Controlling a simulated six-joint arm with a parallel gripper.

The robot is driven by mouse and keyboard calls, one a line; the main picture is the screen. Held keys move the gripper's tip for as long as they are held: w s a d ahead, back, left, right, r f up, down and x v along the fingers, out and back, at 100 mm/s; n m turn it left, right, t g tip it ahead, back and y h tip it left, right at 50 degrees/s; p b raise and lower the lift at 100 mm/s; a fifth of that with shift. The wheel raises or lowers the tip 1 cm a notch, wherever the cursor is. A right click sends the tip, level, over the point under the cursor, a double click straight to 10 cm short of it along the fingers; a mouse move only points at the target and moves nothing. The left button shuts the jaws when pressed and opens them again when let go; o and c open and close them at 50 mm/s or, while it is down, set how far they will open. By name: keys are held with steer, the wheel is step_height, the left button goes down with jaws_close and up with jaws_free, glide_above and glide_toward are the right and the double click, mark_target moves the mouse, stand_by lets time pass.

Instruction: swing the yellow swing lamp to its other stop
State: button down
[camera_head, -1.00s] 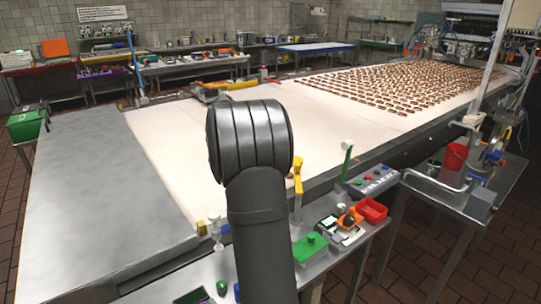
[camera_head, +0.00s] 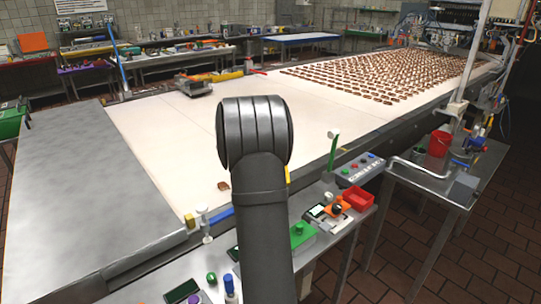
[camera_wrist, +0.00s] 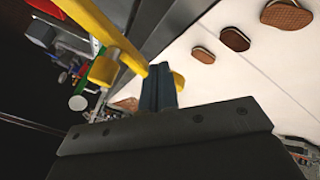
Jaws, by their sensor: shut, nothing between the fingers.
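The yellow swing lamp is mostly hidden behind my arm in the head view, where only a thin yellow strip (camera_head: 287,173) shows. In the wrist view its yellow bar (camera_wrist: 97,22) runs down from the top left, beside a yellow hub (camera_wrist: 103,70) on a pale post. Another yellow piece (camera_wrist: 178,80) shows just behind my fingers. My gripper (camera_wrist: 158,72) is shut and empty, its dark fingers close to the yellow parts. I cannot tell whether they touch. The head view shows my arm but not the fingers.
A green upright lever (camera_head: 331,152) and a button box (camera_head: 358,170) stand right of my arm, with a red bin (camera_head: 358,199) below. A green box (camera_head: 301,236) is close to the arm. The white belt (camera_head: 165,130) carries brown sandwiches (camera_wrist: 288,15).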

steer(key=shift+w+d+m+g+h, duration=0.25)
steer(key=shift+w+d+m+g, duration=0.1)
steer(key=shift+d+m, duration=0.35)
steer(key=shift+w+d+m+g+h, duration=0.25)
steer(key=shift+d+m+g, duration=0.1)
steer(key=shift+d+m, duration=0.35)
steer(key=s+d+m+g+h, duration=0.1)
steer(key=d+m+g, duration=0.3)
steer(key=d+m, duration=0.2)
steer(key=shift+s+d+m, duration=0.2)
steer(key=shift+d+m, duration=0.1)
steer(key=shift+d, duration=0.6)
steer(key=w+a+r, duration=0.3)
steer(key=a+r, duration=0.5)
steer(key=shift+w+a, duration=0.2)
steer(key=shift+a, duration=0.2)
